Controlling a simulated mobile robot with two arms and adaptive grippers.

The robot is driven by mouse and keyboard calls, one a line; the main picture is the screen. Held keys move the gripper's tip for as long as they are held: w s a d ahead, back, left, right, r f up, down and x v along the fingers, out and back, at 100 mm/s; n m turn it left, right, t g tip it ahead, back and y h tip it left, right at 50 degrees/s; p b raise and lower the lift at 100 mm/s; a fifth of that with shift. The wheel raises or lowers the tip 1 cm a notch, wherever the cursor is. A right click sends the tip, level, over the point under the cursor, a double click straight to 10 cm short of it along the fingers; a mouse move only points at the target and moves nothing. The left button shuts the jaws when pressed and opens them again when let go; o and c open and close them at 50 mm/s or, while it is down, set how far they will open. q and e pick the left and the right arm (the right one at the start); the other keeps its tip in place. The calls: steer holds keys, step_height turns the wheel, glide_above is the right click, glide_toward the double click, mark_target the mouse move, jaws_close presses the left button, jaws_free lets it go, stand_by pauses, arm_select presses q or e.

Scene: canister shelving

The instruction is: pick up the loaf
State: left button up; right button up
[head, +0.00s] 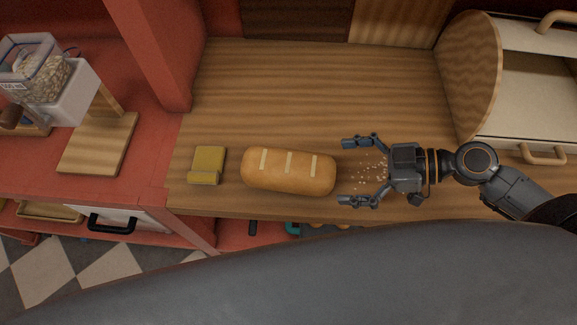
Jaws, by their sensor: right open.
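The loaf (289,172) is golden brown with three pale stripes across its top. It lies lengthwise, left to right, on the wooden counter near its front edge. My right gripper (350,172) comes in from the right with its fingers pointing left. It is open and empty, its fingertips just beyond the loaf's right end, one toward the back and one toward the front. Crumbs (369,172) show between its fingers. My left gripper is not in view.
A yellow folded cloth or sponge (208,165) lies left of the loaf. A bread bin (472,75) stands at the back right. A red post (155,55) rises at the left, with a dispenser (48,75) beyond it. The counter (310,90) behind the loaf is clear.

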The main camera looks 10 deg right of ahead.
mark_target(324, 168)
steer(key=shift+w+a+f, duration=0.2)
steer(key=shift+w+a, duration=0.2)
steer(key=shift+a, duration=0.1)
steer(key=shift+w+a+f, duration=0.2)
steer(key=shift+w+a, duration=0.15)
steer(key=shift+a, duration=0.1)
steer(key=shift+p+x, duration=0.65)
steer(key=shift+x, duration=0.55)
steer(key=shift+w+a+f, duration=0.1)
steer(key=shift+a, duration=0.2)
steer(key=p+x, duration=0.3)
steer(key=x, duration=0.1)
steer(key=shift+w, duration=0.15)
steer(key=shift+w+a+f+p, duration=0.1)
steer(key=shift+a+f+p, duration=0.15)
steer(key=shift+a+p, duration=0.1)
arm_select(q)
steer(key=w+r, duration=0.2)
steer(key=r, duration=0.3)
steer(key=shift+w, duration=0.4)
arm_select(e)
steer(key=c, duration=1.5)
